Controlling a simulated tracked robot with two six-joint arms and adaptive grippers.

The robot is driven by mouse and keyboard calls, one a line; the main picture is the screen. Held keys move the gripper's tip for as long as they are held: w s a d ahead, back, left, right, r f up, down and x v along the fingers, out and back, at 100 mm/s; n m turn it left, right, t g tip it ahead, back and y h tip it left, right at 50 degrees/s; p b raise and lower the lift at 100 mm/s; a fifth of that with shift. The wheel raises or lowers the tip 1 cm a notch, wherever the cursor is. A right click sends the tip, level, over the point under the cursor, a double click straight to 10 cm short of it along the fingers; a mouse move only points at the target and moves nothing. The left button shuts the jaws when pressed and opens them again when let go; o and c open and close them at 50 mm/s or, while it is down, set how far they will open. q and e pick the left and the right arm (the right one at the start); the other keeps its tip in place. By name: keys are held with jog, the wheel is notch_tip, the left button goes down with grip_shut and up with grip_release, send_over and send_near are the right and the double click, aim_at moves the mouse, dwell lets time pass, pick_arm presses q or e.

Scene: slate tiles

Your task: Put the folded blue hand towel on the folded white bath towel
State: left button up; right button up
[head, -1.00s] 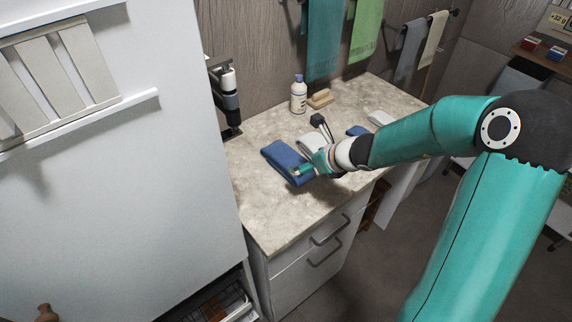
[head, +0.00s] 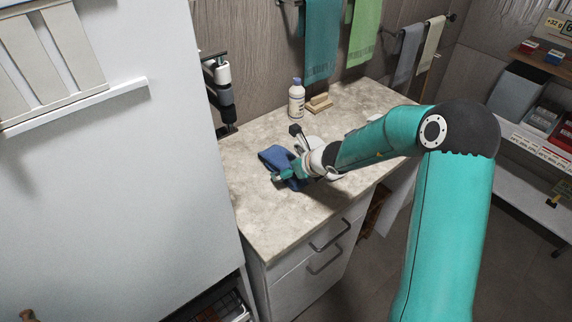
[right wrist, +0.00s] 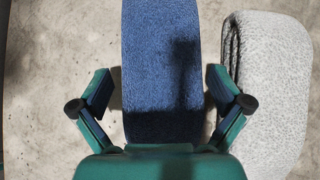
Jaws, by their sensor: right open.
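The folded blue hand towel (head: 272,156) lies on the stone counter, partly covered by my right gripper (head: 285,173) in the head view. In the right wrist view the blue towel (right wrist: 160,60) runs between the two spread fingers of my right gripper (right wrist: 158,92), with a gap on each side. The folded white bath towel (right wrist: 272,85) lies just right of it there, beside the right finger. In the head view the white towel (head: 313,142) is mostly hidden behind my gripper and wrist. My left gripper is not in view.
A white bottle (head: 296,98) and a wooden soap block (head: 319,103) stand at the counter's back. Teal (head: 321,40) and green (head: 365,30) towels hang above. A tall white cabinet (head: 100,200) stands left. The counter's front left (head: 270,225) is clear.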

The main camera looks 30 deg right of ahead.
jog(key=shift+c, duration=0.3)
jog(key=c, duration=1.1)
jog(key=shift+r, duration=0.15)
